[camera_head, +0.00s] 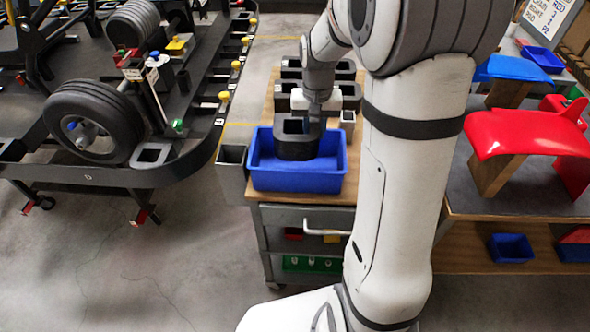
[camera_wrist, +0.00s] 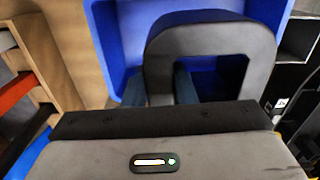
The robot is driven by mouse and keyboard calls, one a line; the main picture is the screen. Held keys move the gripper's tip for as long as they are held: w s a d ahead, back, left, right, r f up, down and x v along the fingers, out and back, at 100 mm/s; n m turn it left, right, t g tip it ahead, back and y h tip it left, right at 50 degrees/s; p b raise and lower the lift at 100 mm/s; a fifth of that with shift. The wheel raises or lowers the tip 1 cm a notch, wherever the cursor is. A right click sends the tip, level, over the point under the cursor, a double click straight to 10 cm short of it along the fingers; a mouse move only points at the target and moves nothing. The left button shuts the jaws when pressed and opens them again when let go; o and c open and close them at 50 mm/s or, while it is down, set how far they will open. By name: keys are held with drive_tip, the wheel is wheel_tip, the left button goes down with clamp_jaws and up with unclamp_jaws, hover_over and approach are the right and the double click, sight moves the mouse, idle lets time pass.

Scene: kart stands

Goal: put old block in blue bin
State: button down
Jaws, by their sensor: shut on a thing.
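The old block (camera_head: 297,147) is a dark grey block with a rectangular opening. My gripper (camera_head: 309,118) is shut on one side of it. The block is over or inside the blue bin (camera_head: 300,181), which stands on the wooden cart top. Whether the block touches the bin floor is hidden.
More dark blocks (camera_head: 290,72) stand behind the bin on the cart (camera_head: 262,112). A grey open box (camera_head: 232,172) hangs at the cart's left side. A black kart frame (camera_head: 200,120) with a wheel stands left. A table (camera_head: 470,180) with a red body panel (camera_head: 525,133) is right.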

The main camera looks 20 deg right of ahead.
drive_tip(key=f, duration=0.5)
drive_tip(key=shift+w+d+f, duration=0.25)
drive_tip(key=shift+w+f, duration=0.05)
drive_tip(key=shift+f+p, duration=0.4)
drive_tip(key=shift+f, duration=1.9)
drive_tip(key=shift+f, duration=0.15)
drive_tip(key=c, duration=1.2)
unclamp_jaws()
